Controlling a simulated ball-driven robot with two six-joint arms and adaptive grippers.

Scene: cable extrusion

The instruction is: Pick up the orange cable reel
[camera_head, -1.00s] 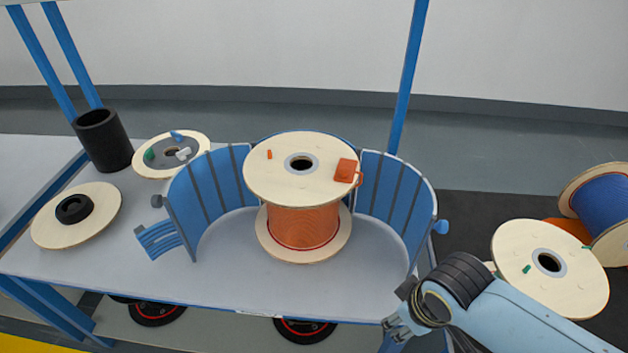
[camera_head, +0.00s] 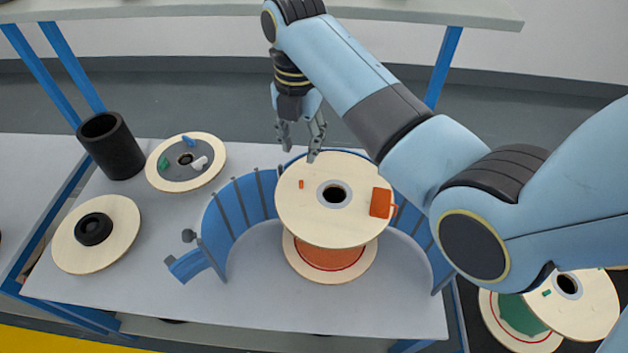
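The orange cable reel (camera_head: 333,199) stands upright on the table, inside a curved blue guard (camera_head: 236,210). Its pale wooden top flange has a dark centre hole and an orange block near the right edge. Some orange cable shows below the flange. My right gripper (camera_head: 302,150) hangs behind and slightly left of the reel's top, fingers pointing down, spread apart and empty. It appears apart from the reel, though the depth gap is hard to tell. My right arm hides part of the guard's right side. My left gripper is not in view.
A black cylinder (camera_head: 111,146), a wooden disc with a black hub (camera_head: 96,234) and a disc with small coloured parts (camera_head: 186,163) are on the table's left. Other reels (camera_head: 568,305) stand at the lower right. A shelf (camera_head: 430,12) crosses above. The table front is clear.

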